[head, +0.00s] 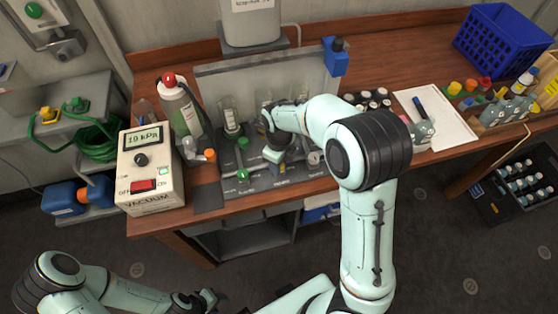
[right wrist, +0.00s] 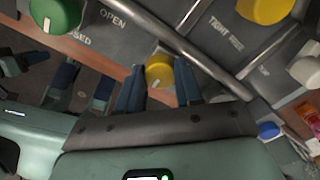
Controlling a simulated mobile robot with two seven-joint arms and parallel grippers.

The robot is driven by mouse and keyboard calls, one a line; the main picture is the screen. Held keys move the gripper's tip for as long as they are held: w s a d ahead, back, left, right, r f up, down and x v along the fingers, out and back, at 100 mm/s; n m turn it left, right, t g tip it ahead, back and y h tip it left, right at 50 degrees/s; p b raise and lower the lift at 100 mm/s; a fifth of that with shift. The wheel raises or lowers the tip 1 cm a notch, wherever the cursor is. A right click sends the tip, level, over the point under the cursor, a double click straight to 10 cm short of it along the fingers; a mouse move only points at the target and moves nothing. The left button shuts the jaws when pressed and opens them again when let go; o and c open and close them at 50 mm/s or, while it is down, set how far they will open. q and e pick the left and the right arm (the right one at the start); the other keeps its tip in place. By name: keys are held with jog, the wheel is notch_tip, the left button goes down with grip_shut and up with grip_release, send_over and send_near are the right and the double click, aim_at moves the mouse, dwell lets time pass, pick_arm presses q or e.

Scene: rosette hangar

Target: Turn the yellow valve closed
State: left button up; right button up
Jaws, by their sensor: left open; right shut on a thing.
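In the right wrist view a round yellow valve knob (right wrist: 160,72) with a pale line on it sits between the two blue-grey fingers of my right gripper (right wrist: 160,88), which is shut on it. My left gripper (head: 207,300) is open and empty, low in front of the bench.
A second yellow knob (right wrist: 265,8) is farther along the panel, and a metal pipe (right wrist: 185,45) crosses near my right fingers. A blue crate (head: 503,42) is at the back right.

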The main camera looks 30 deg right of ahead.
dwell(0.4)
jog(key=o, duration=1)
jog(key=shift+o, duration=0.2)
pick_arm(q)
jog(key=shift+w+r+p, duration=0.75)
jog(key=shift+w+r, duration=0.25)
jog(key=shift+r, duration=0.05)
pick_arm(e)
notch_tip(320, 180, up, 14)
jog(key=shift+f, duration=0.25)
